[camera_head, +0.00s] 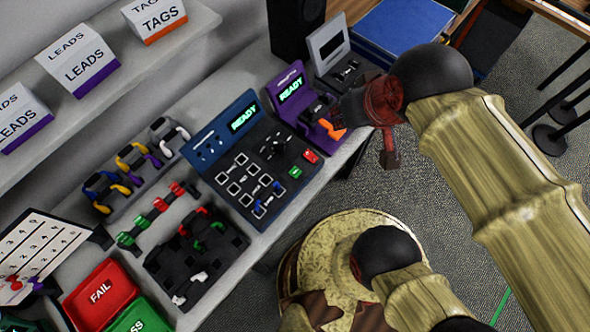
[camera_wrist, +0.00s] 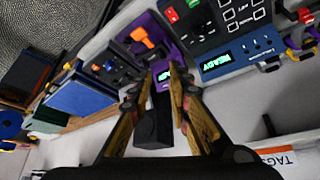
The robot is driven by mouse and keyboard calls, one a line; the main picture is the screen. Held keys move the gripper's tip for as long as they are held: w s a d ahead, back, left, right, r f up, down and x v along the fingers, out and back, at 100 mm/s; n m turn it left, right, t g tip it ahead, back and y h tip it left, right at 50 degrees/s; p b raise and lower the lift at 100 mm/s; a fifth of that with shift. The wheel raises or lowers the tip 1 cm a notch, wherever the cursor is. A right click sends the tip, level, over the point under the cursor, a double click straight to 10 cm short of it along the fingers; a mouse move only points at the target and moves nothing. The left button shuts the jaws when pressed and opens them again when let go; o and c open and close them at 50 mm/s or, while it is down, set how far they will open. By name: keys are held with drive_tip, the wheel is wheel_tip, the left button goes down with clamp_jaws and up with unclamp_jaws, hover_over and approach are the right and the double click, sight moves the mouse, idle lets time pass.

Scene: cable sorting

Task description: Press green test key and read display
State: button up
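The blue test console (camera_head: 215,135) lies on the bench in the head view, its display (camera_head: 244,117) reading READY in green. Its green key (camera_head: 295,172) sits near the front right edge, below a red key (camera_head: 311,156). In the wrist view the console (camera_wrist: 240,58) is at upper right, with the display (camera_wrist: 222,61) and the green key (camera_wrist: 193,3) at the top edge. My gripper (camera_wrist: 160,72) is open and empty, its fingers apart. In the head view it is right of the console, over the purple unit's side, away from the green key; its fingertips are not clear there.
A purple unit (camera_head: 283,78) with its own READY display and an orange part (camera_head: 333,130) stands beside the console. A grey-screened unit (camera_head: 326,45) and black speaker (camera_head: 292,25) stand behind. Cable racks (camera_head: 160,218), a FAIL bin (camera_head: 100,293) and a green bin (camera_head: 140,318) are left.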

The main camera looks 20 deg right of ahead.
clamp_jaws()
idle(1.3)
